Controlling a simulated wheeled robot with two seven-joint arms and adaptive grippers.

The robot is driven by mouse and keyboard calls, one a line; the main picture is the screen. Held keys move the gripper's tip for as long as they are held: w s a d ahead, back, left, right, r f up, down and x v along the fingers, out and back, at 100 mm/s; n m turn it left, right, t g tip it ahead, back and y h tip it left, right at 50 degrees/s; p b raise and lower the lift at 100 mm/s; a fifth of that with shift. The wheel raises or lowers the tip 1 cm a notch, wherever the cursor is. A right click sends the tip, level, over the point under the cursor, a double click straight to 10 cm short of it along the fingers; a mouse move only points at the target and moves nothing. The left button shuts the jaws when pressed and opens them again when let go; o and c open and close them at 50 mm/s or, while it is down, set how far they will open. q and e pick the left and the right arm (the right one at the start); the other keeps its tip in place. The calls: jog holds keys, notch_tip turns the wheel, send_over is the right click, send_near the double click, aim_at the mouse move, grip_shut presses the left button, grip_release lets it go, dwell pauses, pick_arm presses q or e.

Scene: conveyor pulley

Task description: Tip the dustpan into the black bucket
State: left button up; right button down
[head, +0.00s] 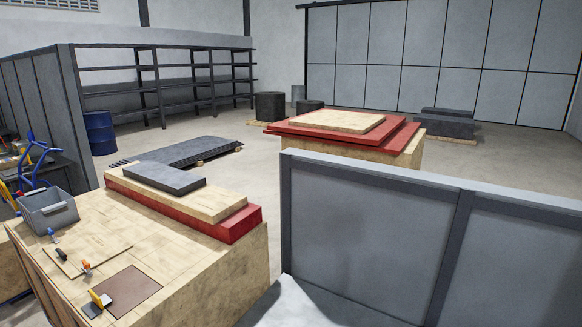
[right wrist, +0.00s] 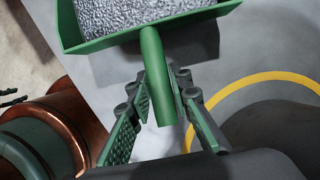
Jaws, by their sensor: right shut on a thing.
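The green dustpan (right wrist: 158,45) fills the top of the right wrist view, with grey granular material (right wrist: 130,10) in its pan. Its handle (right wrist: 154,75) runs down between the fingers of my right gripper (right wrist: 160,88), which is shut on it. A dark rounded shape (right wrist: 285,130) with a yellow curved line around it lies lower right; I cannot tell whether it is the black bucket. No bucket is clearly recognisable in the head view. Neither gripper shows in the head view, and my left gripper is in no view.
A wooden workbench (head: 215,275) at left carries a grey bin (head: 48,212), clamps and a brown plate (head: 133,290). A grey panel (head: 375,230) stands at right. A copper-coloured cylinder (right wrist: 75,115) is left in the right wrist view. Open floor (head: 250,170) lies behind the bench.

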jog(key=shift+r, duration=0.1)
jog(key=shift+r+p, duration=2.1)
jog(key=shift+r, duration=0.85)
